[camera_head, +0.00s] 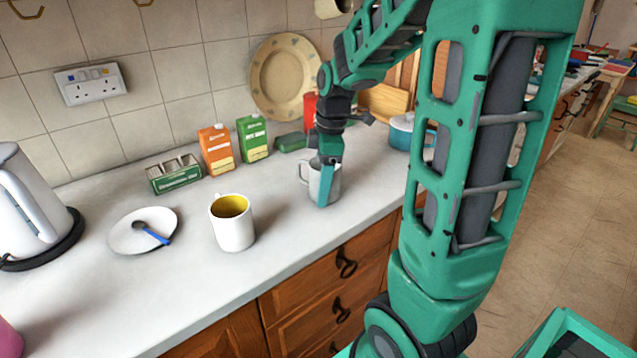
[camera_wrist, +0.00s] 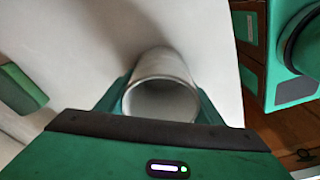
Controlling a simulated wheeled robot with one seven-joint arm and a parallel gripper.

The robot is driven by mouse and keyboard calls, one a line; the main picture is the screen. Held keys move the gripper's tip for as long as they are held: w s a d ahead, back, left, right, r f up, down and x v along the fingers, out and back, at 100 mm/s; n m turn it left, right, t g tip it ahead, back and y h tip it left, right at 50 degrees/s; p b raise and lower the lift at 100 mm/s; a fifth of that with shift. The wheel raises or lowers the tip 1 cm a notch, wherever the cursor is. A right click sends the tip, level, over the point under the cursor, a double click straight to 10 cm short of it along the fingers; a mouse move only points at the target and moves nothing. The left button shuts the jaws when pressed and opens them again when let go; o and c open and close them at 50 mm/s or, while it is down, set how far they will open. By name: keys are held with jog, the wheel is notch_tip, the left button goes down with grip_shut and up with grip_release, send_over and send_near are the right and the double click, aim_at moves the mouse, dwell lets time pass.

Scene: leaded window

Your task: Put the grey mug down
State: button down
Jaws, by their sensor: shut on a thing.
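The grey mug (camera_head: 314,183) is upright at the right part of the white worktop in the head view, its handle toward the left. My gripper (camera_head: 326,184) is shut on it, with a finger down its near side. In the wrist view the mug (camera_wrist: 161,98) sits between the two fingers of my gripper (camera_wrist: 160,103), its round opening toward the camera. Its base is at or very close to the worktop; I cannot tell whether it touches.
A white mug with a yellow inside (camera_head: 233,232) stands to the left on the worktop (camera_head: 180,290). Further left are a plate with a spoon (camera_head: 128,236) and a kettle (camera_head: 25,205). Orange (camera_head: 217,150) and green (camera_head: 252,139) cartons stand behind. Worktop between the mugs is clear.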

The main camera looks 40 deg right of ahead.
jog(key=shift+s+f, duration=0.15)
jog(key=shift+f, duration=0.45)
jog(key=c, duration=0.8)
grip_release()
jog(key=shift+a, duration=0.1)
jog(key=o, duration=0.4)
jog(key=shift+f, duration=0.2)
jog(key=shift+c, duration=0.2)
jog(key=shift+r, duration=0.15)
notch_tip(320, 180, up, 11)
jog(key=d, duration=0.1)
jog(key=shift+d+r, duration=0.2)
jog(key=shift+d, duration=0.1)
